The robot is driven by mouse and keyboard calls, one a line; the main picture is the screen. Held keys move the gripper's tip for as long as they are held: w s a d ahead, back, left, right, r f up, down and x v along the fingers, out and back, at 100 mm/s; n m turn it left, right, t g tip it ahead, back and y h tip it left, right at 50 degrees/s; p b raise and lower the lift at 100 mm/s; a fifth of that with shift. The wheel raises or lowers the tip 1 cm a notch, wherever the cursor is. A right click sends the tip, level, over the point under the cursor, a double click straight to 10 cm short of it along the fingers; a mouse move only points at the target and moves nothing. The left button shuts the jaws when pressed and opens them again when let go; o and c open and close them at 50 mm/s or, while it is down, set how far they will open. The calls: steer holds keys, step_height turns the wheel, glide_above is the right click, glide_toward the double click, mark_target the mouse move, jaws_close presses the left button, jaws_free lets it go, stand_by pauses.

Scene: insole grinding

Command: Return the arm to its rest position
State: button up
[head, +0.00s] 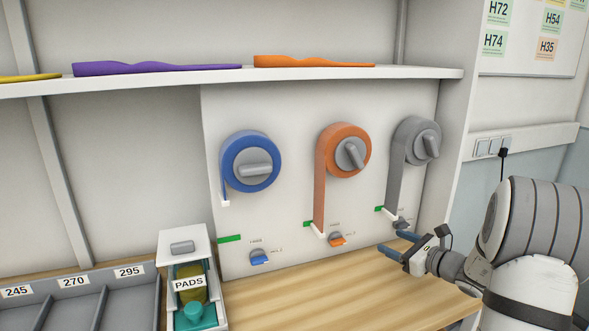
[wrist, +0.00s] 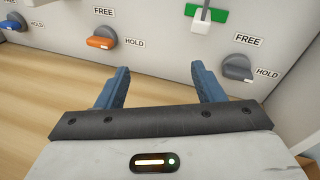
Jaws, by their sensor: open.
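My gripper (head: 396,244) is at the right of the head view, in front of the panel's lower right part and above the wooden worktop. Its two blue fingers are apart with nothing between them. In the wrist view my gripper (wrist: 161,83) points at the panel, with bare worktop and panel between the fingers. My arm reaches in from the right edge of the head view.
The panel (head: 290,105) carries blue (head: 232,153), orange (head: 337,143) and grey (head: 407,135) belt reels. Below are an orange switch (wrist: 101,38) and a grey switch (wrist: 237,68). A pads box (head: 183,247) and a compartment tray (head: 95,305) stand left. A shelf (head: 430,73) overhangs.

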steer(key=s+a+r+n+g+p, duration=0.25)
steer(key=s+a+n+g, duration=0.65)
steer(key=s+a+n, duration=0.55)
steer(key=s+r+n+g+h, duration=0.1)
steer(key=s+n+g+h, duration=0.1)
steer(key=s+n+h, duration=0.7)
steer(key=s+n+p, duration=0.1)
steer(key=s+n, duration=0.3)
steer(key=s, duration=0.4)
steer(key=shift+s+a+r, duration=0.15)
steer(key=shift+s, duration=0.15)
